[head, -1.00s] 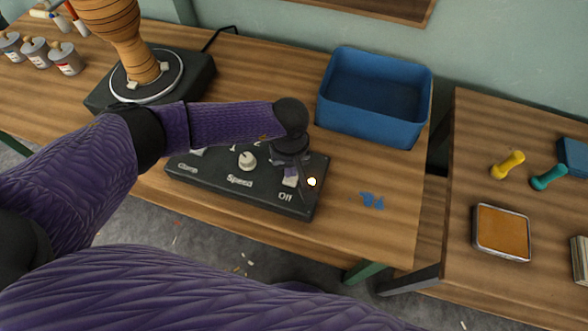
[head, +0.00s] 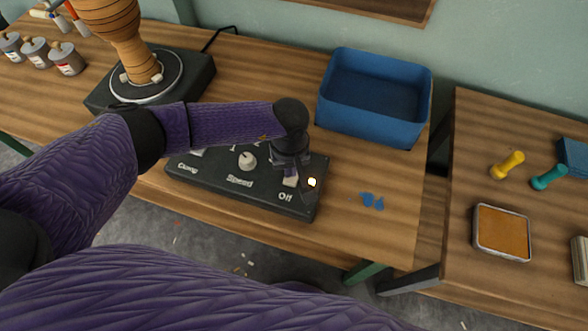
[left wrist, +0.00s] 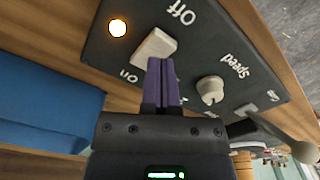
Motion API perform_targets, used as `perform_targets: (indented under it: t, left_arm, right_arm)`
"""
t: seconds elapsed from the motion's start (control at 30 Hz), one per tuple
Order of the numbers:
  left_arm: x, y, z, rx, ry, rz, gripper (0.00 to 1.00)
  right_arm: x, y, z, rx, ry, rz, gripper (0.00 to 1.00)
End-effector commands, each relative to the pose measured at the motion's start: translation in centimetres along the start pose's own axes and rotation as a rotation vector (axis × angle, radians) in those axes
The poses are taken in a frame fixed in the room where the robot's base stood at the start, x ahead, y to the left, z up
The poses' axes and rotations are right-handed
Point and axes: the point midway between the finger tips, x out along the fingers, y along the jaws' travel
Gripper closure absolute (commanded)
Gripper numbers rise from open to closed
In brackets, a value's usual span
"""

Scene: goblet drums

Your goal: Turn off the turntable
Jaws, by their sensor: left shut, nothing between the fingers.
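The turntable (head: 112,92) stands at the back left with a wooden goblet drum (head: 122,45) on it. Its black control box (head: 215,184) lies in front, with labels Clamp, Speed and Off. A white rocker switch (left wrist: 153,47) sits between On and Off in the left wrist view, and a lamp (head: 312,182) beside it glows. The speed knob (head: 247,160) is further left. My left gripper (left wrist: 162,62) is shut and empty, its fingertips at the On-side end of the rocker; I cannot tell if they touch it. My right gripper is not in view.
A blue bin (head: 372,100) stands behind and right of the box. Blue scraps (head: 372,201) lie on the bench. Several paint pots (head: 36,52) stand at the far left. A second table at right holds an orange pad (head: 502,231) and small handles (head: 508,164).

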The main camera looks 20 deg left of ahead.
Motion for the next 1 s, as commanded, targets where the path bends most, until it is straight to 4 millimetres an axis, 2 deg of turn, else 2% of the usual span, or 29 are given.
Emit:
perform_targets:
  t: [1.0]
  left_arm:
    - [1.0, 0.0, 0.0, 0.000, 0.000, 0.000, 1.00]
  right_arm:
    - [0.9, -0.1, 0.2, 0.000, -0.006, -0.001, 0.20]
